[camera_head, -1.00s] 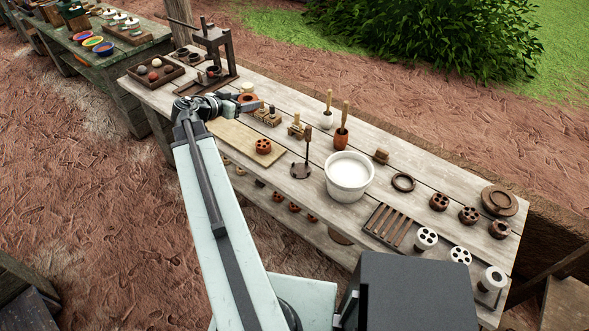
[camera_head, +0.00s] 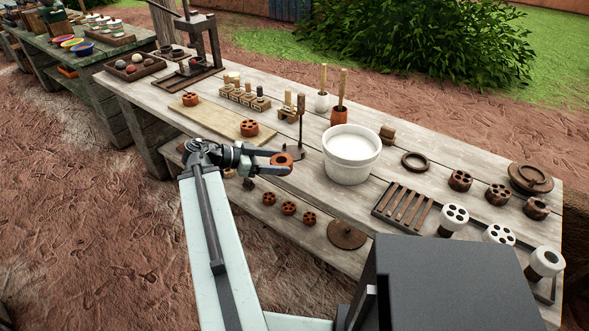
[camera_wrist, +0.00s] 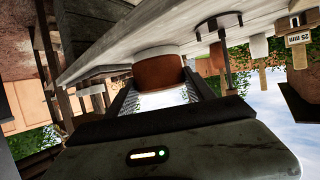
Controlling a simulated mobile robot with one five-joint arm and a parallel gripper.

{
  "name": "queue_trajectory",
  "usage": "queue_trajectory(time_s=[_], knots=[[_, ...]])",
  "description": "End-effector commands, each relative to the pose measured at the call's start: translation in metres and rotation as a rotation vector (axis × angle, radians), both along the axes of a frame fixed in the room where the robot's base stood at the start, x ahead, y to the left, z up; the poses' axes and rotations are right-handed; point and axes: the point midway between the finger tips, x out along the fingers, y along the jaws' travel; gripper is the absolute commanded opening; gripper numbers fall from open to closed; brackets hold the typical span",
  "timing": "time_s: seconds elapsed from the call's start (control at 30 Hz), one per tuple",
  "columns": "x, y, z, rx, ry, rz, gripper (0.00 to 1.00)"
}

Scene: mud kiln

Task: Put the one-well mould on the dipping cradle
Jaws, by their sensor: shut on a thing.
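The one-well mould, an orange-brown clay piece with a single round hole (camera_head: 282,160), is held at the tips of my gripper (camera_head: 272,160). In the wrist view the mould (camera_wrist: 160,72) sits between the jaws, its pale face toward the bench. My gripper is shut on it, at the front edge of the bench. The dipping cradle looks to be the dark upright with a low round base (camera_head: 296,153), just right of the mould and behind it. The mould is apart from the upright; its gap to the base is hard to judge. The upright also shows inverted in the wrist view (camera_wrist: 222,50).
A white bucket of pale liquid (camera_head: 351,160) stands right of the cradle. A slatted rack (camera_head: 402,207) lies farther right, by several white-faced moulds. A wooden board (camera_head: 218,120) with clay moulds lies to the left. Small stamps (camera_head: 243,96) stand behind.

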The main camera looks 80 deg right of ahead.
Motion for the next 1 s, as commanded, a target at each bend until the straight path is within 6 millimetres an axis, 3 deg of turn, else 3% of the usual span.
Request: queue_trajectory(time_s=[0.23,0.6,0.7,1.0], knots=[[-0.003,-0.006,-0.004,-0.002,0.001,-0.012,0.10],[-0.012,-0.115,-0.015,-0.003,0.001,-0.011,0.10],[-0.014,-0.137,-0.017,-0.003,0.001,-0.008,0.10],[-0.018,-0.157,-0.018,-0.002,0.001,-0.008,0.10]])
